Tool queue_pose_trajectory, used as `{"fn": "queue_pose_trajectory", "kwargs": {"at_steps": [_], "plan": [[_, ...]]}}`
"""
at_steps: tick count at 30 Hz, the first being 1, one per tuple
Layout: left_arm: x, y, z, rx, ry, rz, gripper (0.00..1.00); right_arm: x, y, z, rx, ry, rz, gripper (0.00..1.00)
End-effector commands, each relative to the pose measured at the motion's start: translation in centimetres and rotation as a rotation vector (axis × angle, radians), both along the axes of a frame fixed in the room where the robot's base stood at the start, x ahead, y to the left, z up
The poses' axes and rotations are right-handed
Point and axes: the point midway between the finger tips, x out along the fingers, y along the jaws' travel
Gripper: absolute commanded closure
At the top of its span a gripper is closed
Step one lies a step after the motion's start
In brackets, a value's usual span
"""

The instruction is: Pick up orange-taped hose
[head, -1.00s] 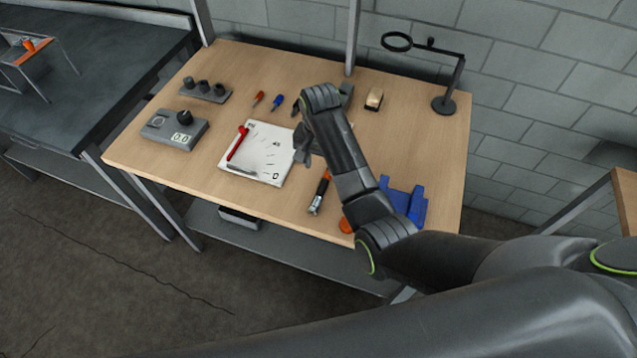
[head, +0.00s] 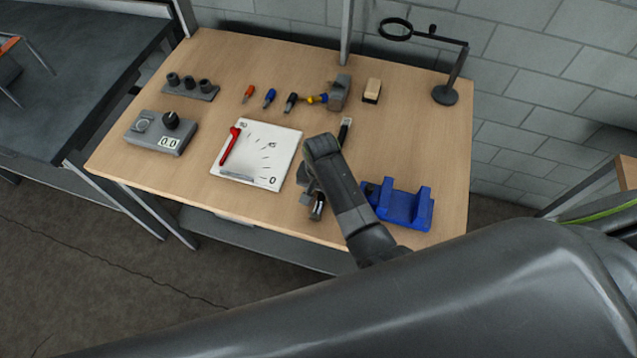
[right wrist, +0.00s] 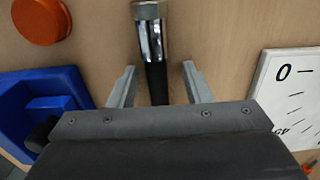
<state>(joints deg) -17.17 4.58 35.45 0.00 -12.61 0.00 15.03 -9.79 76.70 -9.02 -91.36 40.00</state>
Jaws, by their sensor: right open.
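The hose is black with a silver end fitting (head: 318,208) and lies on the wooden table. My right gripper (head: 309,188) hangs over it in the head view and covers most of its middle. The far end of a dark piece with a light tip (head: 345,125) shows beyond my wrist. In the right wrist view the hose (right wrist: 152,55) runs between the two fingers of my right gripper (right wrist: 160,78), which stand apart on either side. The orange tape is hidden now. My left gripper is not in view.
A white board with a red pointer (head: 285,135) lies left of my gripper, and a blue cradle (head: 405,208) to its right. An orange disc (right wrist: 42,18) is near the hose. A grey block (head: 340,90) and a magnifier stand (head: 445,95) are behind.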

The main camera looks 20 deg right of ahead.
Motion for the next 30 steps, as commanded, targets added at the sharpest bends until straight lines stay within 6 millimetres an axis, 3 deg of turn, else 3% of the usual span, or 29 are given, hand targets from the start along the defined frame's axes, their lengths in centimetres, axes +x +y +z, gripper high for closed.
{"fn": "queue_pose_trajectory", "kwargs": {"at_steps": [6,16,30], "plan": [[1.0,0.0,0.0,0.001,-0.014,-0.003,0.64,0.0,0.0,0.0,0.0,0.0,0.0,0.58],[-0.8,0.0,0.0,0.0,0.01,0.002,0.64,0.0,0.0,0.0,-0.001,0.001,0.0,1.0],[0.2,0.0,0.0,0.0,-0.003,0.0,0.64,0.5,0.1,0.6,-0.001,-0.003,0.002,1.0]]}}
